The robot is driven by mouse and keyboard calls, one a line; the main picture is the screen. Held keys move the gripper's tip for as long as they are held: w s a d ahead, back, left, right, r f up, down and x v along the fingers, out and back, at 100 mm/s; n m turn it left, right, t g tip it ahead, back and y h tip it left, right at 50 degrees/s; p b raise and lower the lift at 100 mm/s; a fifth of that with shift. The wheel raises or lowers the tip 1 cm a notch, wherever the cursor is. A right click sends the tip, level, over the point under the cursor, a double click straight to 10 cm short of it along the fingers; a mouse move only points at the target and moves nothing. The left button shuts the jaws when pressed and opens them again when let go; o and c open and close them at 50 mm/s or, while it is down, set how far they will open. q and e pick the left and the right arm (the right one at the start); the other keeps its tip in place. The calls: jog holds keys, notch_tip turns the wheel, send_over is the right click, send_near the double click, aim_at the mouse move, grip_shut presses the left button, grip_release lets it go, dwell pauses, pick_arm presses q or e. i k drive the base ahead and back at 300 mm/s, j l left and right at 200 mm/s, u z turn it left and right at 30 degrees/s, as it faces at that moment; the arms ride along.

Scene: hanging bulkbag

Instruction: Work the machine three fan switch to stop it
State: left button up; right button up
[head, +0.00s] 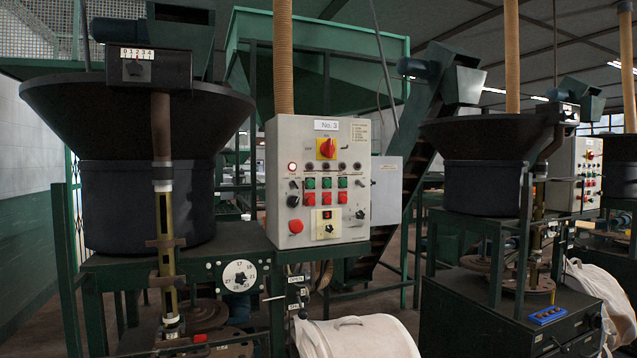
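The grey control box (283,185) labelled "No. 3" (326,125) stands left of the middle. It has a red rotary switch (327,148) on a yellow plate at the top. Below is a row of small lamps, the leftmost lamp (292,167) glowing. Green buttons (326,183) sit above red buttons (326,198). At left are a small toggle (293,184), a black knob (293,201) and a large red button (296,226). A cream speed dial (327,224) is at the bottom. I cannot read which control is the fan switch. Neither gripper is in view.
A black hopper (135,140) on a green frame stands left of the box, with a numbered dial (239,276) below. A white bulk bag (356,337) is in front of the box. Another hopper machine (475,175) with its own control box (575,172) stands at right.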

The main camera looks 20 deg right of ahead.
aim_at(293, 201)
jog(key=i+l, duration=0.15)
jog(key=l, duration=0.3)
jog(key=i+l, duration=0.15)
jog(key=l, duration=0.3)
jog(key=i+l, duration=0.15)
jog(key=l, duration=0.3)
jog(key=i+l, duration=0.15)
jog(key=l, duration=0.3)
jog(key=i+l+u, duration=0.1)
jog(key=l, duration=0.3)
jog(key=i+l, duration=0.15)
jog(key=l, duration=0.3)
jog(key=i+l, duration=0.15)
jog(key=l, duration=0.35)
jog(key=i+l, duration=0.15)
jog(key=l, duration=0.3)
